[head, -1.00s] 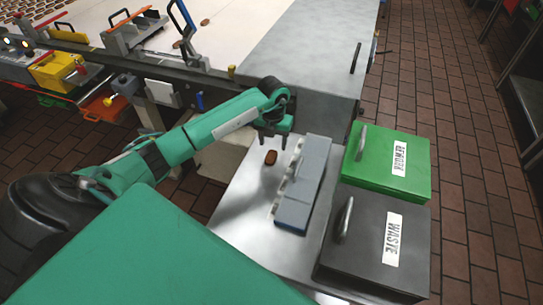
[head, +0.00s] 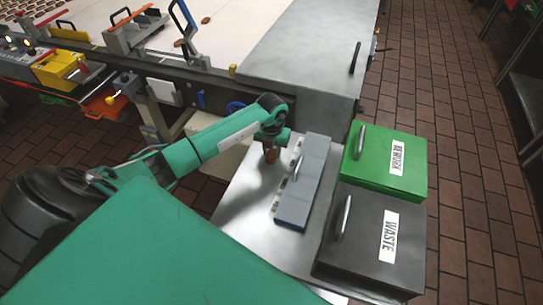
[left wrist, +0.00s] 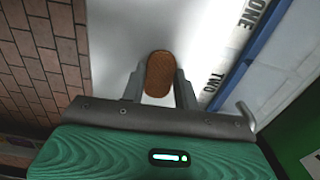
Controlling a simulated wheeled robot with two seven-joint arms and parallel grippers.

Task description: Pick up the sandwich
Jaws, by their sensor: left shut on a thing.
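The sandwich (head: 271,155) is a small brown oval cookie on the metal table (head: 245,215), left of a grey-blue box. My left gripper (head: 271,150) is over it with the fingers pointing down. In the left wrist view the sandwich (left wrist: 159,74) lies between the two fingers (left wrist: 159,86), which are shut on its sides. Whether it is lifted off the table I cannot tell. My right gripper is not in view.
A long grey-blue box (head: 296,213) with a handle stands close to the right of my left gripper. Green REWORK (head: 410,185) and dark WASTE (head: 365,268) bins stand further right. The conveyor (head: 240,18) runs behind.

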